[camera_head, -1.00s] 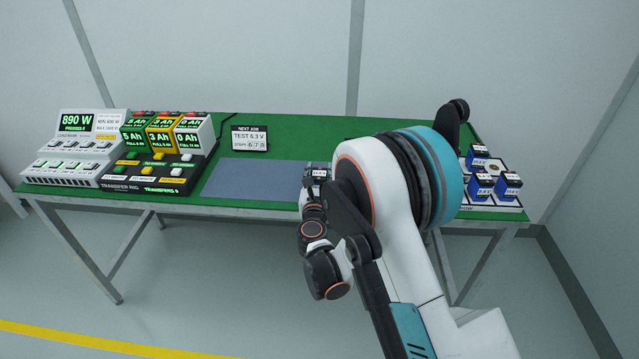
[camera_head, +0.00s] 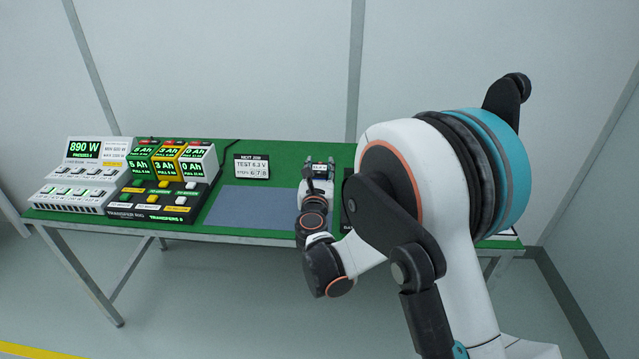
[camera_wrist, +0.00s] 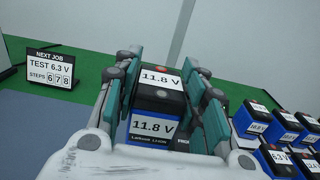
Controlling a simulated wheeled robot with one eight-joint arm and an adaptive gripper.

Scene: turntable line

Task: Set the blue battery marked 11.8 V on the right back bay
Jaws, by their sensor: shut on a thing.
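The blue battery marked 11.8 V (camera_wrist: 152,125) has a black top and white labels. It stands upright between the teal fingers of my gripper (camera_wrist: 165,95), which is shut on it. The right back bay cannot be made out. My arm hides most of the table's right end in the head view.
Several other blue batteries (camera_wrist: 284,125) stand at the right in the wrist view. A job sign (camera_head: 251,167) stands behind the grey-blue mat (camera_head: 250,208). The transfer rig (camera_head: 150,205) and load bank (camera_head: 80,180) fill the table's left end.

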